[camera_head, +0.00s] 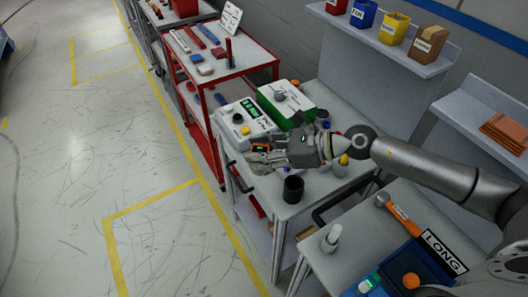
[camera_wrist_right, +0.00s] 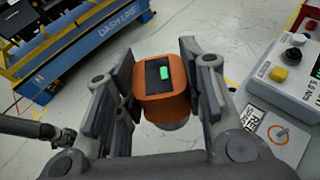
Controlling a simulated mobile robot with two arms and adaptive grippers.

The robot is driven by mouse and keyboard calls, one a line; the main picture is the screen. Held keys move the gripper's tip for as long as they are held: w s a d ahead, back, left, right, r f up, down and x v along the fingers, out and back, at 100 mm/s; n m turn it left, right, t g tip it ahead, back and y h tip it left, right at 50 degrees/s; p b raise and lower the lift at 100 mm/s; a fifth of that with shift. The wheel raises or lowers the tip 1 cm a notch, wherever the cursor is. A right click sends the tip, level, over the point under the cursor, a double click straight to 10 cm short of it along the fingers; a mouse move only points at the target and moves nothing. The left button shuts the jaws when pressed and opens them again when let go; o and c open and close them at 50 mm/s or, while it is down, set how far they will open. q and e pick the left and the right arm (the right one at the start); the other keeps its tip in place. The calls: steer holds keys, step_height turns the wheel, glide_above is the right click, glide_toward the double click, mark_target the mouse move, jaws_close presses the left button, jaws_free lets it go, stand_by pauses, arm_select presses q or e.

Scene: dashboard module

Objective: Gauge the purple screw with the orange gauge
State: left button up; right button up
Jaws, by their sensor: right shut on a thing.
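The orange gauge (camera_wrist_right: 165,108), a small block with a dark face and a lit green display, sits between the fingers of my right gripper (camera_wrist_right: 153,88) in the right wrist view. The fingers are shut on its two sides. In the head view my right gripper (camera_head: 262,156) is over the workbench, in front of the white device with a green display (camera_head: 243,124), and hides most of the gauge. My left gripper is not in view.
A black cup (camera_head: 293,189) stands on the bench's near edge. A green-and-white box (camera_head: 286,105) is behind the gripper. A nearer table holds an orange-handled tool (camera_head: 399,211), a "LONG" sign (camera_head: 444,252) and a blue tray. A red cart (camera_head: 234,65) stands beyond. Floor at left is clear.

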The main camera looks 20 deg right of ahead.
steer(key=w+d+f+m+t+h+p, duration=0.2)
steer(key=w+d+f, duration=0.5)
steer(key=d, duration=0.4)
steer(key=shift+w+f+m+t+h+p, duration=0.25)
steer(key=shift+w+m+t+h+p, duration=0.05)
steer(key=shift+w+m+t+p, duration=0.55)
steer(key=shift+s, duration=0.1)
steer(key=shift+f+b, duration=3.8)
steer(key=shift+f+b, duration=0.45)
steer(key=shift+b, duration=0.1)
steer(key=o, duration=1)
steer(key=shift+o, duration=0.7)
